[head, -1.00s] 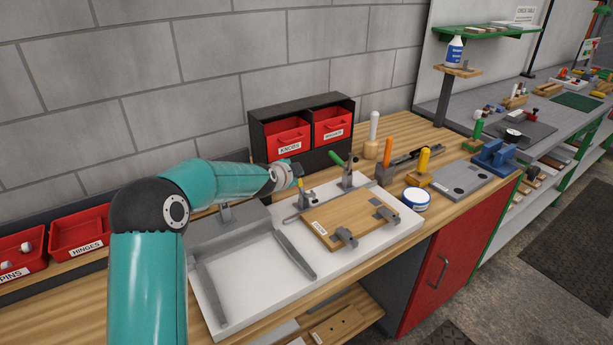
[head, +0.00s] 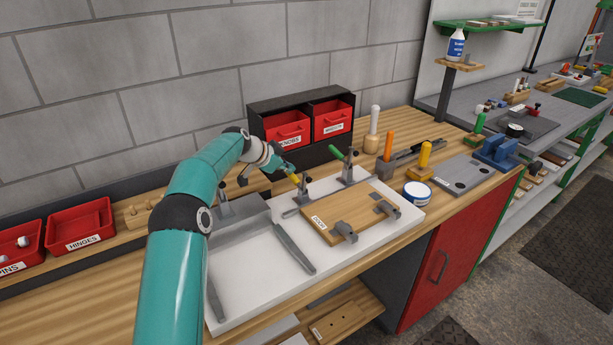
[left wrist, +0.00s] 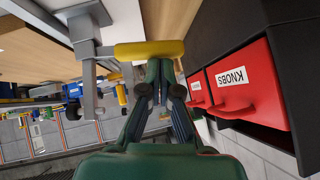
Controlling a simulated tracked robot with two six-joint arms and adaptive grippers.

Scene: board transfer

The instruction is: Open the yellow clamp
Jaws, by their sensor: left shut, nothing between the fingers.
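The yellow clamp's handle (head: 293,179) slants up and to the left from its grey metal body (head: 303,195), at the back edge of the white fixture plate. In the left wrist view the yellow handle (left wrist: 150,49) lies across the picture, right by the fingertips. My left gripper (head: 285,168) is shut and empty, with its tips close behind the handle; I cannot tell whether they touch it. Its dark green fingers also show in the left wrist view (left wrist: 161,72). My right gripper is in neither view.
A green-handled clamp (head: 337,153) stands just right of the yellow one. A wooden board (head: 345,214) lies on the white plate (head: 265,285) in front. The black cabinet (head: 262,122) with red drawers, one marked KNOBS (left wrist: 232,77), stands close behind the gripper.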

